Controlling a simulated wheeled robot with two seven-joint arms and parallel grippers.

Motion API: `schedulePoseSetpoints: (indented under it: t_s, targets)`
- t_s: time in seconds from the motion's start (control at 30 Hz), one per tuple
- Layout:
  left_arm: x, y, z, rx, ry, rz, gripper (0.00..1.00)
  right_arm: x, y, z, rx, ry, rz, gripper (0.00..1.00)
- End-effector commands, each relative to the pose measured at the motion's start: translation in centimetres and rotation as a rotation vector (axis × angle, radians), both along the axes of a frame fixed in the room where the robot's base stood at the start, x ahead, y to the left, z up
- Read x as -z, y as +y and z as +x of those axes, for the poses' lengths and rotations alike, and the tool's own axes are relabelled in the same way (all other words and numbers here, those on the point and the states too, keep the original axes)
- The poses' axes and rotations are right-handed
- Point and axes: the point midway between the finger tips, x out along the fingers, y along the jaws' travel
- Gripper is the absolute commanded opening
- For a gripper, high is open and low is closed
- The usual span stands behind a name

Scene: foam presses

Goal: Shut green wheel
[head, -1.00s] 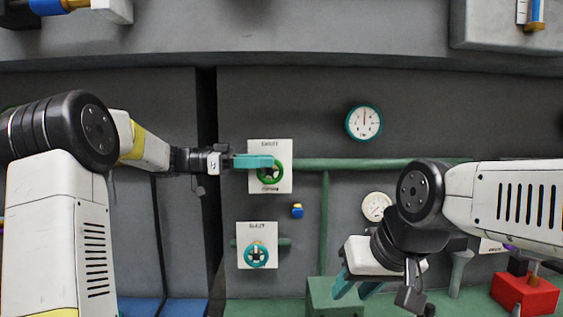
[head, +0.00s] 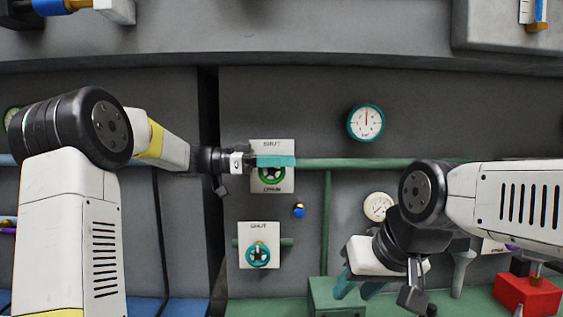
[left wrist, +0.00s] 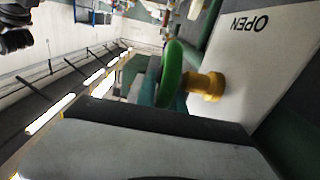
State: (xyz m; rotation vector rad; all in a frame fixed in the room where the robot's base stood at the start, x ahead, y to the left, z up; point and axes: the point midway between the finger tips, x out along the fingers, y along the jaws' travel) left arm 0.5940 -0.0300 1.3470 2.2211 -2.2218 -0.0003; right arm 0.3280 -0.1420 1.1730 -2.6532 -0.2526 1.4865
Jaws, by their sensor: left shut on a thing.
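The green wheel (head: 271,177) sits on a white plate (head: 285,148) marked SHUT at the top and OPEN at the bottom. My left gripper (head: 277,161) reaches in from the left and is shut on the wheel's upper part, its teal fingers hiding the top of the rim. In the left wrist view the green rim (left wrist: 171,72) stands on a yellow hub (left wrist: 208,86), with the word OPEN on the plate behind. My right gripper (head: 358,288) hangs low on the right, away from the wheel, with its teal fingers apart and nothing seen between them.
A teal wheel (head: 258,254) on a second plate is below. A green pipe (head: 375,163) runs right from the green wheel. A teal-rimmed gauge (head: 366,123), a cream gauge (head: 377,206), a blue knob (head: 299,211) and a red box (head: 528,294) are also about.

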Motion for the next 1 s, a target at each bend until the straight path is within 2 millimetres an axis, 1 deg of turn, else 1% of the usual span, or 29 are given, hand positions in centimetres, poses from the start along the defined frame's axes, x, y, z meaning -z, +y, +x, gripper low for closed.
schedulePoseSetpoints:
  t_s: [0.27, 0.47, 1.0]
  targets:
    - [0.0, -0.1, 0.0, 0.000, -0.003, 0.036, 0.00, 0.0, 0.0, 0.0, 0.000, 0.000, 0.000, 0.36]
    - [0.3, -0.4, 0.0, 0.000, -0.005, 0.140, 0.00, 0.0, 0.0, 0.0, 0.000, 0.000, 0.000, 0.36]
    - [2.1, -1.1, 0.1, -0.001, -0.006, 0.631, 0.00, 0.0, 0.0, 0.0, 0.000, 0.000, 0.000, 0.36]
